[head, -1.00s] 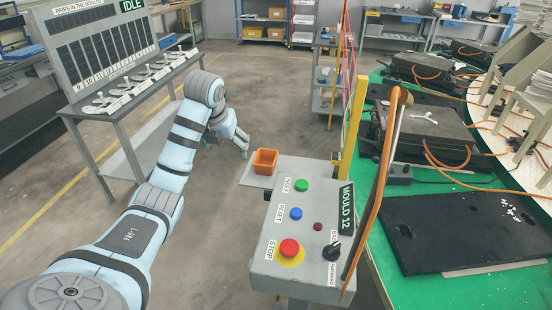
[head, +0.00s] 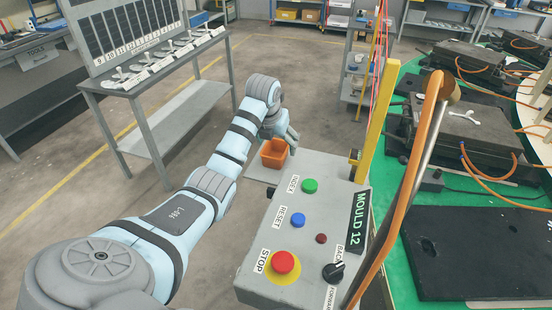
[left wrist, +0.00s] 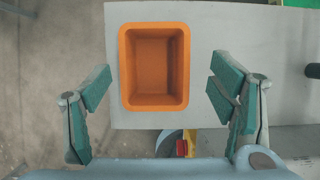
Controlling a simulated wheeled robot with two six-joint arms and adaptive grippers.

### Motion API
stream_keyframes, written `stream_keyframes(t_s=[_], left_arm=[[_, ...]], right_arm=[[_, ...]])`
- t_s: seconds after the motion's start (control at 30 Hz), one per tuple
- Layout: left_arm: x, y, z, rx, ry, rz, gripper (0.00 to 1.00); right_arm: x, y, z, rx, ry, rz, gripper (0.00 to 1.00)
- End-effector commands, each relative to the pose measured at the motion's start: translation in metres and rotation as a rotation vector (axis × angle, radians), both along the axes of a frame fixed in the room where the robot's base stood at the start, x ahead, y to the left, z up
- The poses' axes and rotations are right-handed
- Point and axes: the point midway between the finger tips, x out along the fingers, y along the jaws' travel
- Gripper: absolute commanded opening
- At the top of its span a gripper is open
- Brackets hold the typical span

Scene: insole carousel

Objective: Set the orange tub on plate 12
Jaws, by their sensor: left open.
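The orange tub (head: 273,153) stands upright on a small grey shelf (head: 262,174) behind the control box. In the left wrist view the tub (left wrist: 154,66) is empty and sits between the finger pads, with a gap on each side. My left gripper (head: 283,138) is open, just above and beside the tub; in the left wrist view its fingers (left wrist: 155,95) are spread wide. The control box (head: 312,232) carries a "MOULD 12" label. A black plate (head: 480,250) lies on the green carousel nearest that box; no number shows on it. My right gripper is not in view.
A yellow post (head: 378,125) and an orange hose (head: 422,150) on a pole rise between the box and the green carousel (head: 400,275). Black moulds (head: 455,135) stand farther round it. A grey bench (head: 160,75) with a display board is at the left.

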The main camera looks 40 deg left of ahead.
Motion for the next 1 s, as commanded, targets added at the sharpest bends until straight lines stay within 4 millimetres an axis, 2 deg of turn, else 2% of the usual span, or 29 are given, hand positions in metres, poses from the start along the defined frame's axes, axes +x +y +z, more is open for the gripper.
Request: stream_keyframes(t_s=[0.2,0.47,0.8,0.83,0.87,1.0], left_arm=[[0.006,0.007,-0.04,-0.002,0.002,0.004,0.77],[0.008,0.009,-0.045,0.0,0.0,0.003,0.77],[0.008,0.009,-0.045,-0.001,0.0,0.004,0.25],[0.008,0.009,-0.045,-0.001,0.0,0.004,0.24],[0.008,0.009,-0.045,-0.001,0.0,0.004,0.2],[0.008,0.009,-0.045,-0.001,0.0,0.004,0.2]], right_arm=[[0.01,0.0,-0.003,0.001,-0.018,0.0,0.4],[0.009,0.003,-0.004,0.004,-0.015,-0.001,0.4],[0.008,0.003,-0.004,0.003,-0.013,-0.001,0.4],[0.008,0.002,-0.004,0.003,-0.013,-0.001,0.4],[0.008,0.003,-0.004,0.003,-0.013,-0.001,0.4],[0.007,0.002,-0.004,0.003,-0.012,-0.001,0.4]])
